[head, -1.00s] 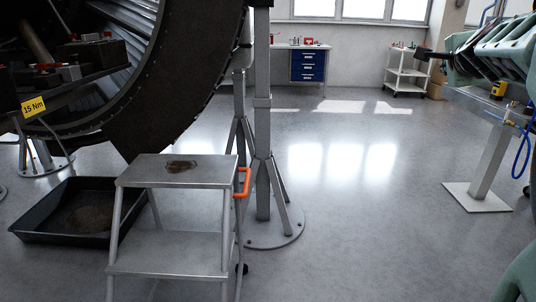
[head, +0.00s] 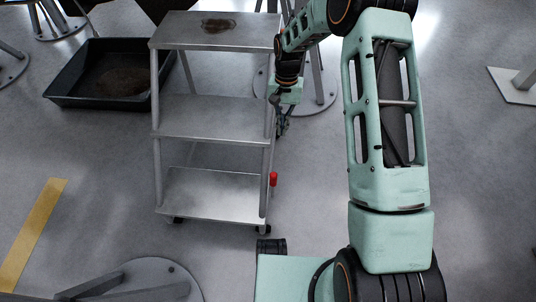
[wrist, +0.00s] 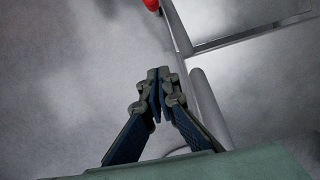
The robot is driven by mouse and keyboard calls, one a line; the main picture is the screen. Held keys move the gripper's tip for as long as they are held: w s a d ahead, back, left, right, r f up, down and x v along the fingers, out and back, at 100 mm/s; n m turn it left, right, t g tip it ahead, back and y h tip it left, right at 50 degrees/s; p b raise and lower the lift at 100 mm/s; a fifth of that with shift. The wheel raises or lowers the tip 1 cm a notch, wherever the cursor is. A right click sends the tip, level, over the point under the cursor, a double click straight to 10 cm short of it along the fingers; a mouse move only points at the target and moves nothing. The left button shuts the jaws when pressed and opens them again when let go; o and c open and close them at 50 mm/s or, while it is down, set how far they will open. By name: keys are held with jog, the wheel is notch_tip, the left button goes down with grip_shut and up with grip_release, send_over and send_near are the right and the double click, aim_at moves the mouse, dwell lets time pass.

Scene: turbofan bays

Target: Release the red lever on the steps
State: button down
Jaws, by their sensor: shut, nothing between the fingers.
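The metal steps (head: 215,130) stand on the floor left of my arm. The red lever (head: 273,179) is a small red piece low on the right side of the steps, near the bottom tread. The red lever also shows at the top edge of the wrist view (wrist: 152,4), partly cut off. My gripper (head: 282,131) points down beside the right side of the steps, above the lever and apart from it. In the wrist view my gripper's fingertips (wrist: 157,75) are together with nothing between them, near a grey leg of the steps.
A black drip tray (head: 62,104) lies behind and left of the steps. A grey stand foot (head: 322,95) is on the floor behind my gripper. A yellow floor stripe (head: 35,230) runs at lower left. The floor right of the steps is mostly clear.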

jog(key=shift+s+a+f+n+g, duration=0.4)
jog(key=shift+s+a+f, duration=0.4)
jog(key=shift+s, duration=0.2)
jog(key=b, duration=0.3)
send_near(273, 186)
jog(key=shift+w+f, duration=0.35)
jog(key=shift+f, duration=0.4)
jog(key=shift+w+f, duration=0.4)
jog(key=shift+f, duration=0.35)
jog(key=shift+w+f, duration=0.35)
jog(key=shift+f, duration=0.4)
jog(key=shift+s, duration=0.1)
